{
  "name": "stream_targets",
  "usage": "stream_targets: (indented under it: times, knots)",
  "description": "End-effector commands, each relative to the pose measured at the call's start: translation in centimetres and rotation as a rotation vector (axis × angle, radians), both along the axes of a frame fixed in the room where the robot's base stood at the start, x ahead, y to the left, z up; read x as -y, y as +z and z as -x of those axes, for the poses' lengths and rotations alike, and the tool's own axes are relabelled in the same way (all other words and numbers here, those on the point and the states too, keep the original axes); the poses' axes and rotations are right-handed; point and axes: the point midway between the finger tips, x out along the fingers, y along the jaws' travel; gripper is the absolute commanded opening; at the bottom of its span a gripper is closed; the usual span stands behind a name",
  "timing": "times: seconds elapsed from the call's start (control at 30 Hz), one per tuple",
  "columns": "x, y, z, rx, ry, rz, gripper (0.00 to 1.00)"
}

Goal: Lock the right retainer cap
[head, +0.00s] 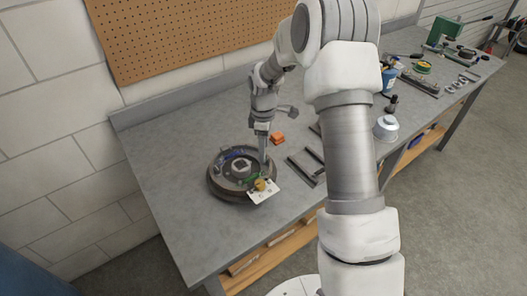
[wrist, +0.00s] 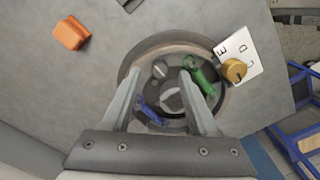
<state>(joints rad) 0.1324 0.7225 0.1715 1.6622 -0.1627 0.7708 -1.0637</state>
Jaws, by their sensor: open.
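A round dark drum assembly (head: 212,186) lies on the bench in the head view and fills the middle of the wrist view (wrist: 127,62). A small round silver cap with a slot (wrist: 160,70) sits inside the drum, seen in the wrist view. My gripper (wrist: 160,76) is open, with its fingers on either side of this cap in the picture; contact cannot be told. In the head view my gripper (head: 264,160) points down at the right part of the drum and hides the cap there.
A green part (wrist: 197,76) and a blue part (wrist: 150,112) lie inside the drum. A white lettered plate (wrist: 241,50) with a brass knob (wrist: 233,70) is at its rim. An orange block (head: 278,138) and dark bars (head: 303,171) lie nearby. The bench's left side is clear.

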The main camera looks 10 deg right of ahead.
Motion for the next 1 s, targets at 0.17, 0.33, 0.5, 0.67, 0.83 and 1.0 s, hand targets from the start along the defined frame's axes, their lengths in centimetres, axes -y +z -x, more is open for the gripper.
stream_targets:
  times: [0.17,0.33,0.5,0.67,0.83,1.0]
  knots:
    - [0.0,-1.9,0.0,-0.002,0.0,0.0,0.6]
    - [0.0,-2.3,0.0,0.0,0.0,0.0,0.6]
    - [0.0,-2.3,0.0,0.0,0.0,0.0,0.6]
    - [0.0,-2.3,0.0,0.0,0.0,0.0,0.35]
    - [0.0,-2.3,0.0,0.0,0.0,0.0,0.04]
    - [0.0,-2.3,0.0,0.0,0.0,0.0,0.0]
